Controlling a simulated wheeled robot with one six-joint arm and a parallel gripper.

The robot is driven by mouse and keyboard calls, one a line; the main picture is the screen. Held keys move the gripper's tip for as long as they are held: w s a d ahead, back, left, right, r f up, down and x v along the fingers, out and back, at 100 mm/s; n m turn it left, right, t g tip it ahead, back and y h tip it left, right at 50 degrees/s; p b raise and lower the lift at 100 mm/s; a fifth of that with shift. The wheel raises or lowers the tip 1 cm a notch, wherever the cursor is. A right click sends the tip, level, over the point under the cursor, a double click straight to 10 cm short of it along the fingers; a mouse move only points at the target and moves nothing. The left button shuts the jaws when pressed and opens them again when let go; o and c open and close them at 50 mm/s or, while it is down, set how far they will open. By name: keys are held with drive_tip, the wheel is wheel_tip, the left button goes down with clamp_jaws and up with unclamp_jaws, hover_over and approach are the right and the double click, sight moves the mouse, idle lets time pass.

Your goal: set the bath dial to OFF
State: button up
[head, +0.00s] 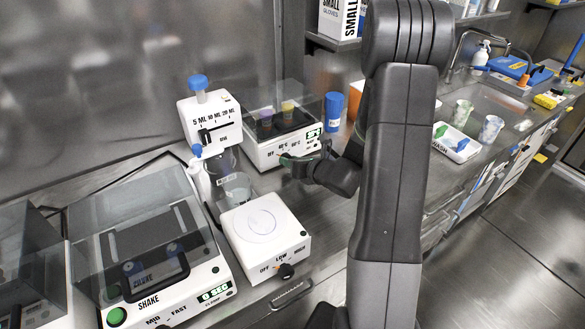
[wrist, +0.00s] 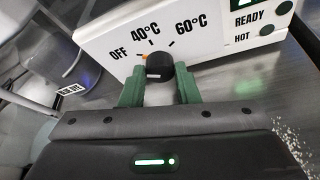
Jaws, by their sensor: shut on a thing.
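The bath (head: 283,148) is a white box with a clear lid, at the back middle in the head view. Its black dial (wrist: 158,68) shows in the wrist view under the marks OFF, 40°C and 60°C. A small orange mark shows at the dial's upper left, by the OFF side of the scale. My gripper (wrist: 160,85) has its green fingers on both sides of the dial, shut on it. In the head view my gripper (head: 290,160) is at the bath's front face and hides the dial.
A white hot plate (head: 265,228) with its own knob stands in front. A shaker (head: 150,250) is at left, a dispenser (head: 212,120) behind it. Bare counter lies between the hot plate and my arm.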

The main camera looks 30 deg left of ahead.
idle(0.3)
drive_tip(key=o, duration=1)
drive_tip(key=shift+c, duration=0.2)
drive_tip(key=v, duration=1.4)
drive_tip(key=shift+a, duration=0.2)
drive_tip(key=x, duration=1.3)
drive_tip(key=shift+w+a+f, duration=0.15)
drive_tip(key=shift+a+f, duration=0.05)
drive_tip(key=shift+a, duration=0.15)
drive_tip(key=shift+d, duration=0.1)
